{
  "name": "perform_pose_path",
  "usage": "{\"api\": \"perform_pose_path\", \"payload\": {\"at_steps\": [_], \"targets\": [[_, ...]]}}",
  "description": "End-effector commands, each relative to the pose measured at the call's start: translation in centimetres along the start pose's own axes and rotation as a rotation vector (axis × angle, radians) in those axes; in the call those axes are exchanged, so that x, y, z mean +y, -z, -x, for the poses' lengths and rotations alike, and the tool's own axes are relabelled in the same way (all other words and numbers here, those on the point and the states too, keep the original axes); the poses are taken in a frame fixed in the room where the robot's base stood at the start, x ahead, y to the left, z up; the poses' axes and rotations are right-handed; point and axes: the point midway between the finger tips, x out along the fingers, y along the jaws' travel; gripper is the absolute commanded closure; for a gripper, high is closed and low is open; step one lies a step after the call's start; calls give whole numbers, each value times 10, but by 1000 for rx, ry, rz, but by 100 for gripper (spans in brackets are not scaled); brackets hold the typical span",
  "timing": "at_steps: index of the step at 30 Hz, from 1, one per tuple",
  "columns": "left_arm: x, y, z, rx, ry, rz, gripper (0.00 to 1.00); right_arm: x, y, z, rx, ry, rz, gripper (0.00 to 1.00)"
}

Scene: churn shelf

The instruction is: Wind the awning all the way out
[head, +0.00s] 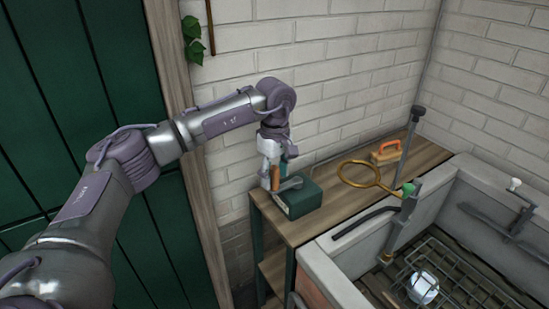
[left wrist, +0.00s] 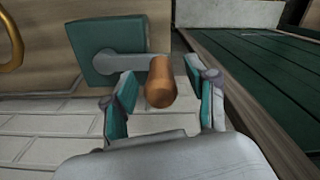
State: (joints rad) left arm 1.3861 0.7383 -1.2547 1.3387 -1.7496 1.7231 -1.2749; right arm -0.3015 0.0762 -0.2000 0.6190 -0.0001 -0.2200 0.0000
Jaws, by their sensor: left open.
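A dark green box (head: 305,201) sits on the near left end of the wooden shelf. It shows as a teal square in the left wrist view (left wrist: 92,62). A grey crank arm (left wrist: 130,66) runs from it to a brown-orange wooden handle (left wrist: 160,86). My left gripper (head: 278,180) is above the box's near left edge. In the left wrist view its fingers (left wrist: 167,88) are open, one on each side of the handle, with gaps visible. I cannot tell how deep the handle lies between them. No awning shows. My right gripper is not in view.
A brass ring (head: 342,172) and an orange-handled tool (head: 386,151) are farther along the shelf (head: 326,225). A sink (head: 330,270) with a wire rack is at the right. A green door (head: 165,225) and white brick wall (head: 335,60) bound the space.

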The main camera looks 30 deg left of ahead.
Motion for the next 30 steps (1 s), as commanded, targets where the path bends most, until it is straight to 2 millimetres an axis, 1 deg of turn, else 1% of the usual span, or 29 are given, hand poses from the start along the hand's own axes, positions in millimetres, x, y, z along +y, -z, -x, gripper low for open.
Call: {"api": "perform_pose_path", "payload": {"at_steps": [4, 12, 14, 15, 22, 23, 26, 30], "targets": [[0, 0, -8, 0, 1, 0, 43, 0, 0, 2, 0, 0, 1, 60], [0, 0, -9, 0, 0, 0, 43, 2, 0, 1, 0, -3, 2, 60], [0, 0, -9, 0, 1, 0, 53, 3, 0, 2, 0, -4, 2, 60], [0, 0, -9, 0, 1, 0, 59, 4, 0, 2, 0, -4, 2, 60], [0, 0, -8, 0, 1, 0, 98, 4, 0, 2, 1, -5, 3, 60], [0, 0, -8, 0, 1, 0, 100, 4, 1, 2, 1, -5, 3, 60], [1, 2, -8, 0, 1, 1, 100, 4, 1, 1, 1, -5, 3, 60], [14, 17, -8, 1, -2, 6, 100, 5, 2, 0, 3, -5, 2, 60]]}}
